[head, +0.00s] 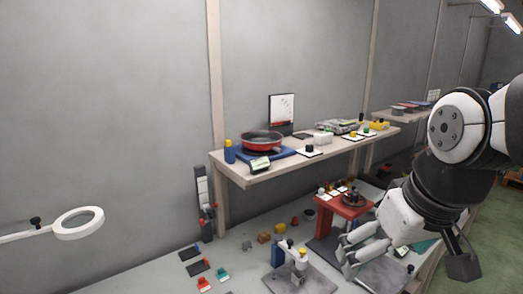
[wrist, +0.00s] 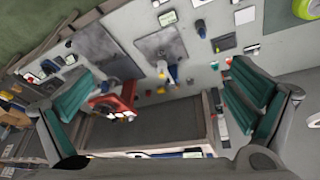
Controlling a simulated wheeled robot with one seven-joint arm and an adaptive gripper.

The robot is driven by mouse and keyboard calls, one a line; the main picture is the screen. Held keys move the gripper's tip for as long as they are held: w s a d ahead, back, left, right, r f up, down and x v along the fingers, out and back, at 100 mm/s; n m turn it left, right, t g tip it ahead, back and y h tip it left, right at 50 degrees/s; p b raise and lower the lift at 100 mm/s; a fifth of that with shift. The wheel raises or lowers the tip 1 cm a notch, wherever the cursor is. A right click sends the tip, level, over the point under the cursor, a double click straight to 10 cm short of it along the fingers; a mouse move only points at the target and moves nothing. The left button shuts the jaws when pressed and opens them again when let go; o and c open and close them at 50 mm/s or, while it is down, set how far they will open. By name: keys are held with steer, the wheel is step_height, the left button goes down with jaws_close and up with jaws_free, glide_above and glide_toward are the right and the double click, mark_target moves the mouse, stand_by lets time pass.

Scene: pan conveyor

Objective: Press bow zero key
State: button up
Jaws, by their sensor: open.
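No key marked as the bow zero key can be made out in either view. A small unit with a pale display (head: 260,164) sits at the shelf's front edge beside a red pan (head: 262,141). Another small display (head: 402,252) is on the lower bench, right of my gripper; its keys are too small to tell. In the wrist view a display (wrist: 168,18) lies at the top beside a grey plate. My gripper (head: 362,246) hangs over the lower bench, open and empty, right of a blue-and-white stand (head: 296,255). Its teal-padded fingers (wrist: 160,108) are wide apart in the wrist view.
A red stand (head: 325,210) with a dark round fixture is close behind my gripper. The shelf (head: 285,167) overhangs the bench's back. A ring magnifier (head: 80,222) stands at the left. Small coloured blocks lie on the bench; its left front (head: 140,278) is clear.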

steer(key=s+r+m+t, duration=0.1)
steer(key=s+m, duration=0.1)
steer(key=s, duration=0.4)
steer(key=shift+s+r+t+b, duration=0.15)
steer(key=shift+r+t+b, duration=0.05)
steer(key=shift+t+b, duration=0.1)
